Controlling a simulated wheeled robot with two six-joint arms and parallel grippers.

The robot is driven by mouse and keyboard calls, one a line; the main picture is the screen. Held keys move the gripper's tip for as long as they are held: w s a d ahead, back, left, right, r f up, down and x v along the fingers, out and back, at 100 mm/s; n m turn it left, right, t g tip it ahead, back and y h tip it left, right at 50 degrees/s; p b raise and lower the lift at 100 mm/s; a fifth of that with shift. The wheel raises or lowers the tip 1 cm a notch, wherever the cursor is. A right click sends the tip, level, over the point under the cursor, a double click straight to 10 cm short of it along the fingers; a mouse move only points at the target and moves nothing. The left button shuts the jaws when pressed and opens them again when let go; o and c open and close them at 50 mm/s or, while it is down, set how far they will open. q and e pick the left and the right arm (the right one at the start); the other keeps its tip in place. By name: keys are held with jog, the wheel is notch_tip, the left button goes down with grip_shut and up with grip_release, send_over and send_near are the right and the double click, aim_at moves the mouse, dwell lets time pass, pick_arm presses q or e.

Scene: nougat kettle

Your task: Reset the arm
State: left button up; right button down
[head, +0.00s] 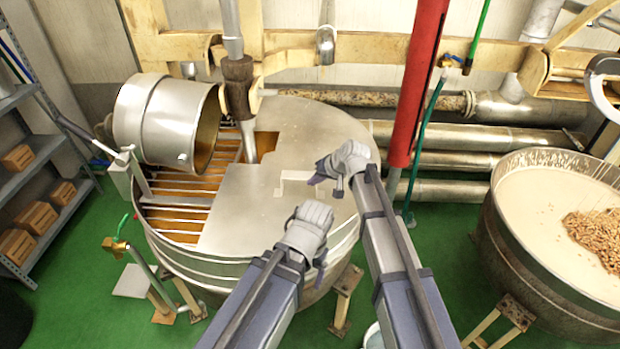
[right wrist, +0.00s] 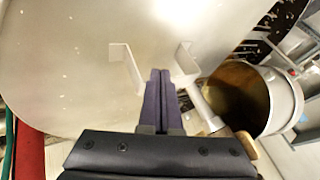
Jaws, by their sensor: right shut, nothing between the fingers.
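My right gripper (head: 328,184) is over the right part of the round kettle's metal lid (head: 235,215), near the lid's pale handle (head: 296,176). In the right wrist view its two dark fingers (right wrist: 161,84) lie together, shut and empty. They show between the two visible ends of the handle (right wrist: 125,66), and I cannot tell whether they touch it. My left gripper (head: 319,262) is lower in the head view, over the near right side of the kettle. Its fingers are mostly hidden, so its opening cannot be told.
A tilted metal pot (head: 168,122) hangs over the kettle's open slatted part, beside a vertical shaft (head: 238,90). A red pipe (head: 416,85) rises behind my right arm. A vat of cream mix with nuts (head: 545,205) stands right. Shelves with boxes (head: 35,217) stand left.

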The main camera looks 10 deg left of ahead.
jog(key=s+d+f+m+g+h, duration=0.1)
jog(key=s+d+f+g+h, duration=0.15)
jog(key=s+d, duration=0.95)
jog(key=s+d+f+m+g+h, duration=0.15)
jog(key=s+d+h, duration=0.25)
jog(key=s+d, duration=0.75)
jog(key=s+a+f+n+b, duration=0.4)
jog(key=s+a+f+b, duration=0.2)
jog(key=a+f+b, duration=0.5)
notch_tip(320, 180, down, 2)
jog(key=shift+s+f+n+g+h+b, duration=0.15)
jog(key=shift+n+g+h+b, duration=0.2)
jog(key=shift+b, duration=0.7)
jog(key=shift+a, duration=0.1)
